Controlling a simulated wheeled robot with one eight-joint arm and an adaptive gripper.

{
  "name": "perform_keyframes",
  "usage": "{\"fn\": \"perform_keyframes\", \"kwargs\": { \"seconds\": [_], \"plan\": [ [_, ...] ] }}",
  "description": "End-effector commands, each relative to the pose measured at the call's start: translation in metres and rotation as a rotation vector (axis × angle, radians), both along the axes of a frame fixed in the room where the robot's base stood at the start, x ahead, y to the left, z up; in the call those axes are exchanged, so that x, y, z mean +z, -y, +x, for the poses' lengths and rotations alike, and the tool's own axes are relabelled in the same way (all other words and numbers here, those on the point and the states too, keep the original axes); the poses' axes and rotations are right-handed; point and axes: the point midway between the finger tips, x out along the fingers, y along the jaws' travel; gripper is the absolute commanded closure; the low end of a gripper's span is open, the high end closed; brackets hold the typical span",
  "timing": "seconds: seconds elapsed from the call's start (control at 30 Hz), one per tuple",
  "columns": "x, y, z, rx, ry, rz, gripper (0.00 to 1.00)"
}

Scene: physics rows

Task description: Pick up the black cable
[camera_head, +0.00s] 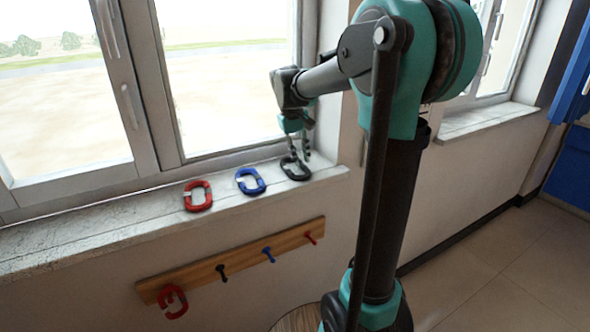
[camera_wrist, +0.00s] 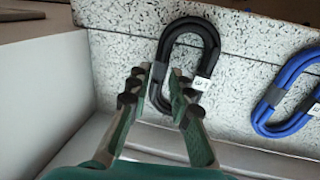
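The black cable (camera_head: 296,174) is a coiled loop with a pale label, lying on the window sill at the right of the row. It also shows in the wrist view (camera_wrist: 207,38), its upper bend past my fingertips. My gripper (camera_head: 298,157) points down over the black cable. In the wrist view my gripper (camera_wrist: 159,78) is open, and the loop's left side shows in the gap between the fingertips. The right finger hides part of the loop. I cannot tell whether the fingers touch the cable.
A blue cable (camera_head: 250,181) lies left of the black one, and a red cable (camera_head: 197,196) farther left. Below the sill, a wooden rail (camera_head: 240,258) has colored pegs; another red cable (camera_head: 173,301) hangs at its left end. The window and side wall are close to my gripper.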

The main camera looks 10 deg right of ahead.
Motion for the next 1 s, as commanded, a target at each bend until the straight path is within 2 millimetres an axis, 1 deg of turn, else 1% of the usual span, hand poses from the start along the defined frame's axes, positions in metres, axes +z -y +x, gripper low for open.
{"fn": "perform_keyframes", "kwargs": {
  "seconds": [0.03, 0.13, 0.4, 0.43, 0.57, 0.6, 1.0],
  "plan": [
    [-0.007, 0.002, 0.0, -0.001, 0.0, 0.0, 0.8],
    [-0.016, 0.003, 0.0, -0.001, 0.0, 0.0, 0.8],
    [-0.018, 0.004, 0.0, 0.0, 0.0, 0.0, 0.8],
    [-0.018, 0.004, 0.0, 0.0, 0.0, 0.0, 0.82],
    [-0.018, 0.004, 0.0, 0.0, 0.0, 0.0, 0.98],
    [-0.018, 0.003, 0.0, 0.0, 0.0, 0.0, 1.0],
    [-0.016, 0.003, 0.0, 0.0, 0.0, 0.0, 1.0]
  ]
}}
